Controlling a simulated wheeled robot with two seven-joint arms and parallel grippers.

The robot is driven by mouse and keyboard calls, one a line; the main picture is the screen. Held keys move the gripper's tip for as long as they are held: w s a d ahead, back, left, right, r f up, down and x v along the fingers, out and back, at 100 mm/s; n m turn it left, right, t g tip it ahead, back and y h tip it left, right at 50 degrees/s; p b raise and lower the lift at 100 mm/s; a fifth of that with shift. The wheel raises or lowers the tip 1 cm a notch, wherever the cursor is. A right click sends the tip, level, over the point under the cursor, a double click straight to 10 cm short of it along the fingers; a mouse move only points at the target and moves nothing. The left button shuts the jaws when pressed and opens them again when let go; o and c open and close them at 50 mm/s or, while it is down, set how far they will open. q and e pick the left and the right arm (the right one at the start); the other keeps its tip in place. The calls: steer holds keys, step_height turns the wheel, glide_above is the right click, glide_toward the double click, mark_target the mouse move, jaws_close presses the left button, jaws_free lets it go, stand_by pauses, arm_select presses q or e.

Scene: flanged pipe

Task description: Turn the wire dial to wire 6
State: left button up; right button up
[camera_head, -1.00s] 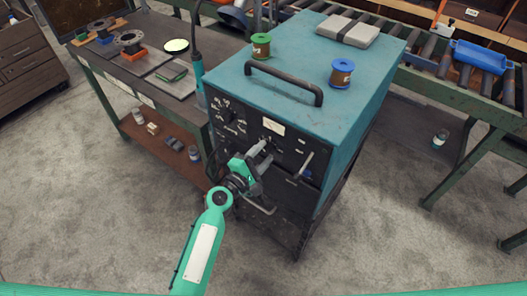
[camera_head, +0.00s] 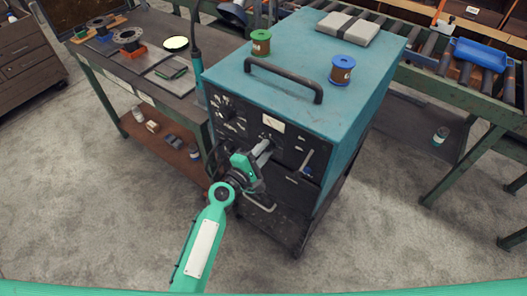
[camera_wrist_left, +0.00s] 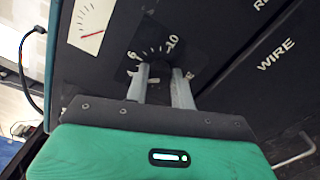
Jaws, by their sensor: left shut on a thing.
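The teal machine (camera_head: 300,95) has a black front panel with dials and a meter (camera_head: 272,123). My left gripper (camera_head: 264,147) reaches the panel just below the meter, its fingers shut on the wire dial. In the left wrist view the fingertips (camera_wrist_left: 159,69) sit on either side of the dial, below its dark scale plate (camera_wrist_left: 158,42). White numbers, among them 6 and 10, show around the plate. The fingers hide the knob and its pointer, so I cannot read the setting. The word WIRE (camera_wrist_left: 276,54) shows to the right. My right gripper is out of view.
A larger dial (camera_head: 228,114) is on the panel's left, and a lever (camera_head: 307,160) on its right. A carrying handle (camera_head: 285,80), a green spool (camera_head: 260,43) and a blue spool (camera_head: 342,70) are on top. A workbench (camera_head: 125,55) stands to the left.

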arm_select(q)
steer(key=m+b, duration=0.2)
steer(key=m, duration=0.1)
steer(key=shift+f+m, duration=0.2)
steer(key=shift+m, duration=0.1)
steer(key=shift+m+b, duration=0.3)
steer(key=shift+m, duration=1.3)
steer(key=o, duration=1)
steer(key=shift+r, duration=0.1)
steer(key=shift+b+v, duration=1.6)
steer(key=shift+v, duration=5.3)
